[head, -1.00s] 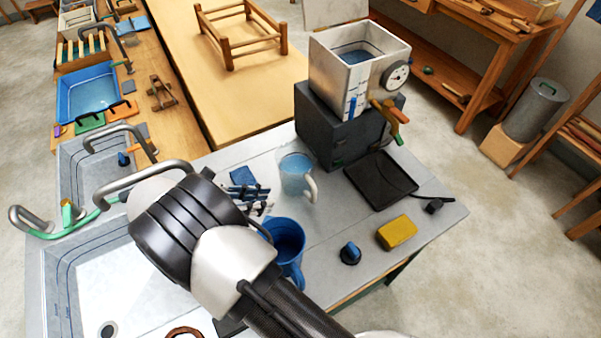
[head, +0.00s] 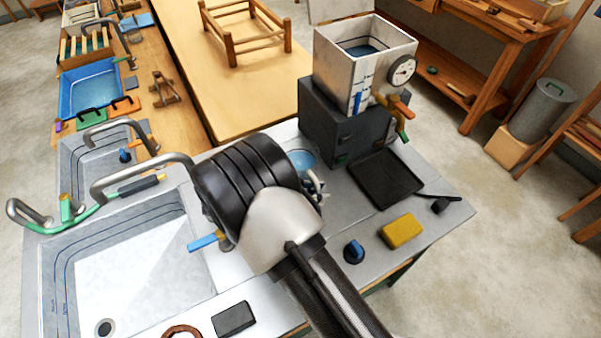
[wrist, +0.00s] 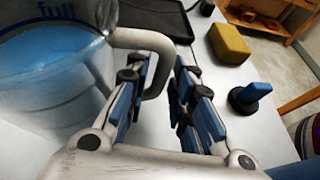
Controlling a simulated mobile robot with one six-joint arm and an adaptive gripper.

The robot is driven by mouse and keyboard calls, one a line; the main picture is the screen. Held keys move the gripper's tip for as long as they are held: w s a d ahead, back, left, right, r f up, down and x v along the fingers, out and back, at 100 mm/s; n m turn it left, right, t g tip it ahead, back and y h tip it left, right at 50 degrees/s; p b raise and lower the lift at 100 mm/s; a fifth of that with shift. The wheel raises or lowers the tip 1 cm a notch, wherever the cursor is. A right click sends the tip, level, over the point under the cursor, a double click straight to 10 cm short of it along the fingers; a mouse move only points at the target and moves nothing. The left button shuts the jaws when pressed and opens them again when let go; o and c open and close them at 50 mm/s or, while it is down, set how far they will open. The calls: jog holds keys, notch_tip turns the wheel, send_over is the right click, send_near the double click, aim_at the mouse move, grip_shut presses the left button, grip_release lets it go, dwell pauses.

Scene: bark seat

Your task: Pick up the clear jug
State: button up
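The clear jug (wrist: 60,75) fills the left of the wrist view, with bluish water in it and the word "full" near its rim. Its pale handle (wrist: 158,48) curves out to the right. My gripper (wrist: 161,72) has its two blue-padded fingers apart. The left finger overlaps the handle in the picture, and the handle's outer part shows in the gap between the fingers. I cannot tell whether they touch. In the head view the jug (head: 302,160) is upright on the grey counter, mostly hidden by my wrist.
A dark box (head: 345,125) carrying a water tank with a gauge (head: 340,75) stands behind the jug. A black tray (head: 386,180), yellow sponge (head: 402,232) and blue knob (head: 353,251) lie to the right. A sink (head: 130,265) is at left.

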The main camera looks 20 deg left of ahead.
jog(key=shift+w+d+f, duration=0.25)
jog(key=shift+w+d, duration=0.05)
jog(key=shift+d, duration=0.1)
jog(key=shift+c, duration=0.2)
grip_shut()
jog(key=shift+r, duration=0.1)
